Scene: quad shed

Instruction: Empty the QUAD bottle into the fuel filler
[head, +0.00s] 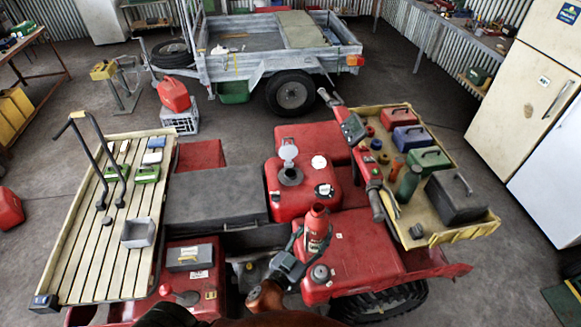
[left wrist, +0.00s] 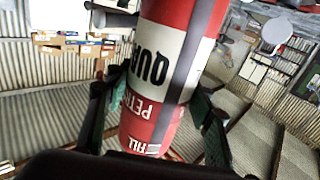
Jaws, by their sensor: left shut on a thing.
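The QUAD bottle (head: 316,228) is red with a white label band, and it stands roughly upright above the quad's red bodywork. My left gripper (head: 300,250) is shut around it from the near side. In the left wrist view the bottle (left wrist: 165,60) fills the space between the fingers, with its lettering upside down; its top is cut off there. The fuel filler (head: 290,175) is a dark round opening in the red tank, with its grey flap (head: 288,153) raised. The bottle is apart from the filler, nearer and slightly right. My right gripper is not in view.
Handlebars (head: 370,165) stand right of the tank. A yellow tray (head: 438,238) holds toolboxes and small parts. A slatted rack (head: 85,240) is at left. A trailer (head: 265,60) stands behind.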

